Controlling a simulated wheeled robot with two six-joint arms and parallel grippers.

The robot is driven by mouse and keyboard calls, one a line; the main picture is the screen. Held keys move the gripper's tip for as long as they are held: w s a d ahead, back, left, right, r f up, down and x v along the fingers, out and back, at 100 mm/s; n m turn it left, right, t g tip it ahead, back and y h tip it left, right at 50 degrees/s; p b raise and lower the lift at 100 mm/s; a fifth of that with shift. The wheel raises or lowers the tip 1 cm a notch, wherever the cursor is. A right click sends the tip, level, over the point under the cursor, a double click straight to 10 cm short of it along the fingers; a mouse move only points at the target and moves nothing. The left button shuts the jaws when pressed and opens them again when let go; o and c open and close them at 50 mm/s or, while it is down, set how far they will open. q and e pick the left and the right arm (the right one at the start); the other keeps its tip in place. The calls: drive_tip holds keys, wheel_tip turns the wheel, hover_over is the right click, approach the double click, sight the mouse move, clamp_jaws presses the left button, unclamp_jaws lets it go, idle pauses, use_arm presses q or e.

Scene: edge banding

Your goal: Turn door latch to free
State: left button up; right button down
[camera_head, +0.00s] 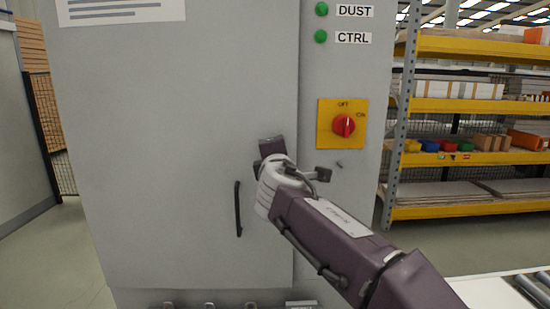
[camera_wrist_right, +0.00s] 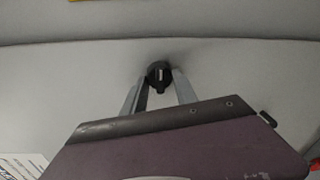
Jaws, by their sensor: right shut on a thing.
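The door latch (camera_wrist_right: 158,71) is a small dark round knob with a pale slot-like mark, on the grey cabinet front in the right wrist view. My right gripper (camera_wrist_right: 158,82) is shut on it, with one metal finger on each side. In the head view my right gripper (camera_head: 272,148) is against the cabinet near the door's right edge; its fingers and the latch are hidden there. The grey cabinet door (camera_head: 170,130) appears shut. My left gripper is not in view.
A black door handle (camera_head: 238,209) stands left of my right wrist. A red rotary switch (camera_head: 343,125) on a yellow plate is above right, near its ON mark. Green DUST (camera_head: 321,9) and CTRL (camera_head: 320,36) lights are higher. Yellow shelving (camera_head: 470,106) stands at right.

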idle(0.4)
drive_tip(key=c, duration=1)
unclamp_jaws()
drive_tip(key=shift+o, duration=0.2)
drive_tip(key=s+b, duration=0.2)
drive_tip(key=s, duration=0.7)
drive_tip(key=shift+d+r, duration=0.15)
drive_tip(key=shift+r, duration=0.15)
